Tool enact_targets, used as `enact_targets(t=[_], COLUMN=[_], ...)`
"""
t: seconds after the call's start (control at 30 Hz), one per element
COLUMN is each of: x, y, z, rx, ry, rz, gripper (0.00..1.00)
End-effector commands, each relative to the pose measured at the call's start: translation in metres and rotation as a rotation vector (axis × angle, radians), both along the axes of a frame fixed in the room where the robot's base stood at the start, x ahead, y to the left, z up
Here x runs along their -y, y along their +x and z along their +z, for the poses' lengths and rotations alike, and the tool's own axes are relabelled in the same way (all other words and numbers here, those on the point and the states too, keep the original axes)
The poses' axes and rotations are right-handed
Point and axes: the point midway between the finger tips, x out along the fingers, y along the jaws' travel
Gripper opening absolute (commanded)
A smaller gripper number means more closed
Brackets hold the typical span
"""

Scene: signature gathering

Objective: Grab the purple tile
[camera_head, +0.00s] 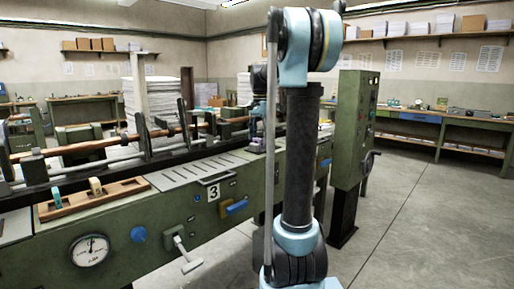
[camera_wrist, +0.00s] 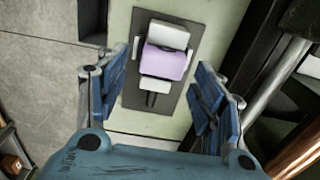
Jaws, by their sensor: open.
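The purple tile (camera_wrist: 165,62) lies in the wrist view between two pale grey-white pieces, over a dark grey plate (camera_wrist: 185,88) on a light green surface. My gripper (camera_wrist: 162,82) is open and empty. Its blue-padded fingers show to the left and right of the tile, apart from it. The height between the fingers and the tile is hard to judge. In the head view a small purple patch (camera_head: 256,138) shows on the green machine, just left of my arm.
The long green machine (camera_head: 225,207) carries rods and rollers. A wooden tray (camera_head: 122,189) on it holds a teal tile (camera_head: 57,198) and a yellowish tile (camera_head: 95,186). A green control cabinet (camera_head: 350,130) stands right of my arm. Open floor (camera_head: 420,220) lies at the right.

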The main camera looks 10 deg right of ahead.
Motion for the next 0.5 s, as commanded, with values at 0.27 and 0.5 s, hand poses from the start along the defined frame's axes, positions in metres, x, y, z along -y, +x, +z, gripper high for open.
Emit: enact_targets(t=[0.27,0.5], x=[0.000,0.000], y=[0.000,0.000], z=[-0.022,-0.022], rx=[0.000,0.000], ry=[0.000,0.000], rz=[0.000,0.000], gripper=[0.62,0.53])
